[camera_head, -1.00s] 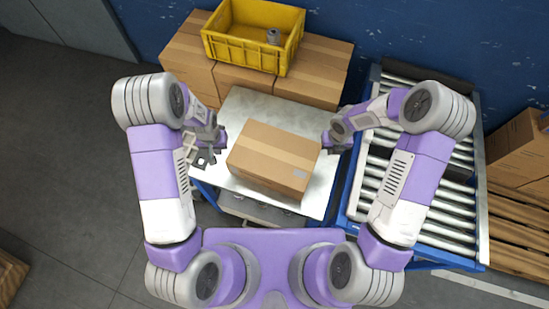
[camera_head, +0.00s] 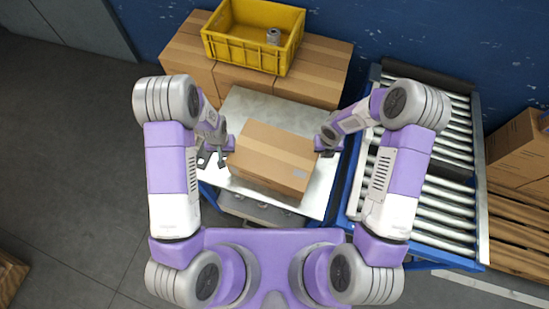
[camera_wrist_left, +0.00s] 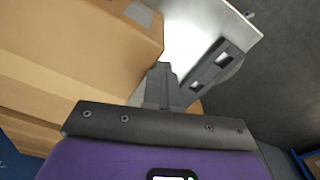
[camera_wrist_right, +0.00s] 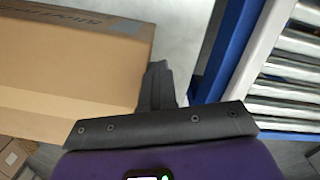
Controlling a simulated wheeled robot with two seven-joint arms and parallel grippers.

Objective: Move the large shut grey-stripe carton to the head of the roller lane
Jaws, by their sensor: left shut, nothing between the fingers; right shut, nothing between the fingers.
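The large shut carton (camera_head: 272,158) lies on a metal-topped table (camera_head: 240,105), brown with a paler stripe along its top and a small grey label at its near right corner. My left gripper (camera_head: 226,155) is shut and empty, close against the carton's left side. The carton also fills the left of the left wrist view (camera_wrist_left: 80,50). My right gripper (camera_head: 322,150) is shut and empty, close by the carton's right end, which shows in the right wrist view (camera_wrist_right: 70,65). I cannot tell whether either touches it. The roller lane (camera_head: 445,190) stands right of the table.
A yellow crate (camera_head: 240,52) holding a small grey part (camera_head: 273,36) sits on several cartons (camera_head: 325,75) behind the table. More cartons (camera_head: 520,150) and wooden pallets (camera_head: 515,215) stand right of the lane. The visible lane rollers are clear.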

